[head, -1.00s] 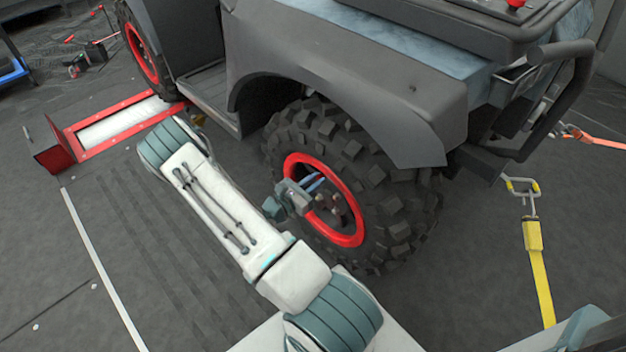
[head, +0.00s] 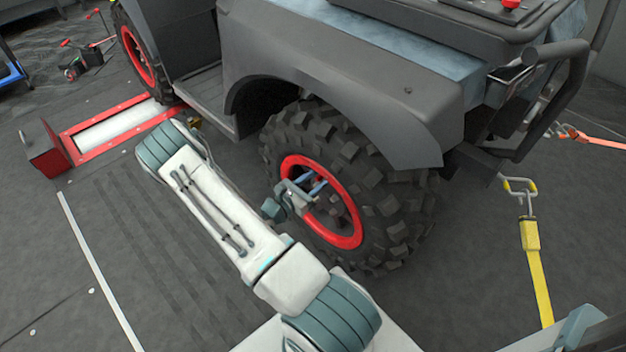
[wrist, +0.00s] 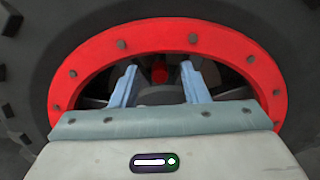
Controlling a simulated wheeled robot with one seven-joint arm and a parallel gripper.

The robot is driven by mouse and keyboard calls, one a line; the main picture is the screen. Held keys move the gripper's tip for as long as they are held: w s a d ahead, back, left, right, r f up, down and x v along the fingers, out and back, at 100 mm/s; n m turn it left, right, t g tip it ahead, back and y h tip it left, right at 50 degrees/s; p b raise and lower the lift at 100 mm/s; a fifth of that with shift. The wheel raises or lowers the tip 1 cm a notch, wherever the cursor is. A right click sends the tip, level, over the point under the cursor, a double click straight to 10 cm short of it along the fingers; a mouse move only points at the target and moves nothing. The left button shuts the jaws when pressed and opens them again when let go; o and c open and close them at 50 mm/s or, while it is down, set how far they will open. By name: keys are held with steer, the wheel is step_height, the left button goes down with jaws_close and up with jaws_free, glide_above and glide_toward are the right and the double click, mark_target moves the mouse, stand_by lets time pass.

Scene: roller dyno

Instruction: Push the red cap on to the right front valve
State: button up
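The right front wheel is a black knobbly tyre (head: 385,215) with a red rim ring (head: 346,236); the ring also fills the wrist view (wrist: 95,52). My gripper (head: 318,184) is at the wheel's face, its blue fingers pointing into the rim opening. In the wrist view my gripper (wrist: 158,68) is open, its two fingers well apart. A small red piece, seemingly the red cap (wrist: 159,73), shows between and beyond the fingers in the dark wheel centre, with clear gaps on both sides. Whether it sits on the valve cannot be told; no valve stem is distinguishable.
The grey vehicle's fender (head: 330,75) overhangs the wheel, with the bumper bar (head: 560,95) at right. A yellow strap (head: 536,265) runs to the floor at right. A red-framed roller (head: 115,130) lies at left.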

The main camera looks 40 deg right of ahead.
steer(key=shift+a, duration=0.15)
steer(key=s+a+p, duration=0.1)
steer(key=a+p, duration=0.1)
steer(key=a, duration=1.1)
steer(key=shift+a, duration=0.3)
steer(key=shift+r, duration=0.1)
steer(key=s+a+r+m+y+p, duration=0.4)
steer(key=r+m+y+p, duration=0.2)
steer(key=r, duration=1.2)
steer(key=s+a+r+m+t+y+p, duration=0.1)
steer(key=s+a+r+m+y+p, duration=0.3)
steer(key=r+p, duration=0.7)
steer(key=s+a+r+m+y+p, duration=0.4)
steer(key=a+r+m+y+p, duration=0.2)
steer(key=r, duration=1.9)
steer(key=shift+s+a+r+m+t+y+p, duration=0.15)
steer(key=shift+a+m+t+y+p, duration=0.15)
steer(key=shift+m+y+p, duration=1)
steer(key=shift+h, duration=0.3)
